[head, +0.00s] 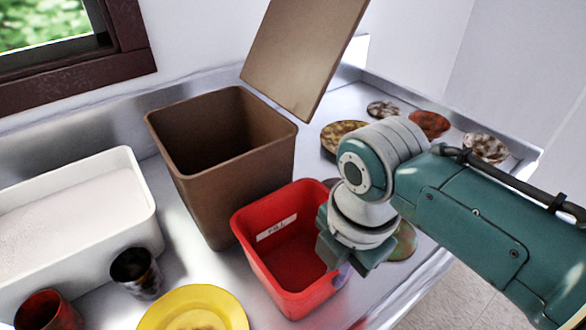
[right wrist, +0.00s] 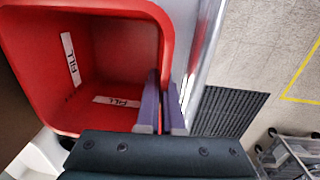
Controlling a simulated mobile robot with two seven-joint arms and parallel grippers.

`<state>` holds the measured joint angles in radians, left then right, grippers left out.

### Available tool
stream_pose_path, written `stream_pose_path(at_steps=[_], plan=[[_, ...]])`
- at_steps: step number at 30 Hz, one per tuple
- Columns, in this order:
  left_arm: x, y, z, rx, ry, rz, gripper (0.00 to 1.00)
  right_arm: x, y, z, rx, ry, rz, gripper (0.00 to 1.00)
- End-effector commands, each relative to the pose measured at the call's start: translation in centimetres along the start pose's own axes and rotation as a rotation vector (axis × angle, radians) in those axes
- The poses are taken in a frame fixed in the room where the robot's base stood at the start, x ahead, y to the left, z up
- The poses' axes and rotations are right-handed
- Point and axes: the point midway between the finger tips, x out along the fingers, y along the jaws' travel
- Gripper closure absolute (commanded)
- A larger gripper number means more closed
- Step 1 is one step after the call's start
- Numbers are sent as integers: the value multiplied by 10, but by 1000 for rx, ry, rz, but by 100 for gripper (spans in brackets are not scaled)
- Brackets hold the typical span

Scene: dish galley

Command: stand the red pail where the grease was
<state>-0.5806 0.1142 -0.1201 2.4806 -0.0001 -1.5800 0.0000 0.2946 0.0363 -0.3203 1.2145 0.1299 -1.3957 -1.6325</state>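The red pail (head: 290,278) is an open, square, empty tub with white FILL labels inside. It is upright at the counter's front, right of the brown bin; I cannot tell whether it touches the counter. My right gripper (head: 343,262) is at the pail's right rim. In the right wrist view the pail (right wrist: 110,60) fills the upper left, and the gripper's purple fingers (right wrist: 165,105) are close together on either side of its wall, shut on it. My left gripper is not in view. I can make out no clear grease patch.
A brown bin (head: 190,165) with a raised lid (head: 305,50) stands behind. A white tub (head: 130,215) is left, with a dark cup (head: 137,272), a reddish cup (head: 45,312) and a yellow plate (head: 235,310) near it. Stained dishes (head: 430,123) sit at the counter's (head: 372,88) back right.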

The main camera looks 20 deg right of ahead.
Motion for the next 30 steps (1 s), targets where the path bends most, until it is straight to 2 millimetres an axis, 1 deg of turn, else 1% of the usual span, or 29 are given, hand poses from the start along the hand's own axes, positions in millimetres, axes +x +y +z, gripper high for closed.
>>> stream_pose_path(at_steps=[3, 7, 9, 15, 16, 22, 24, 26, 29, 30], plan=[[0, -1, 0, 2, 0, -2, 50, -1, 1, 0, 0, 0, 2, 100], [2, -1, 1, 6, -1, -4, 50, 3, 0, 0, 0, 0, 1, 100], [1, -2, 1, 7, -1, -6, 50, 2, 0, 0, 0, 1, 0, 91], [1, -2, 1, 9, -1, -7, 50, 2, 0, 0, 0, 0, 0, 68], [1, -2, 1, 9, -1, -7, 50, 2, 0, 0, 0, 0, 0, 67], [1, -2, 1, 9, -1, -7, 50, 2, 0, 0, 0, 0, 0, 67], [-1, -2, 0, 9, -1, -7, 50, -1, 0, 0, 0, 1, 1, 67], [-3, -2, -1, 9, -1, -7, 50, -6, 1, 0, 0, 0, 2, 67], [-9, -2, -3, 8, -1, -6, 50, -22, 2, 0, -1, 0, 4, 67], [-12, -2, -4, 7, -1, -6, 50, -31, 2, 0, -2, -1, 4, 67]])
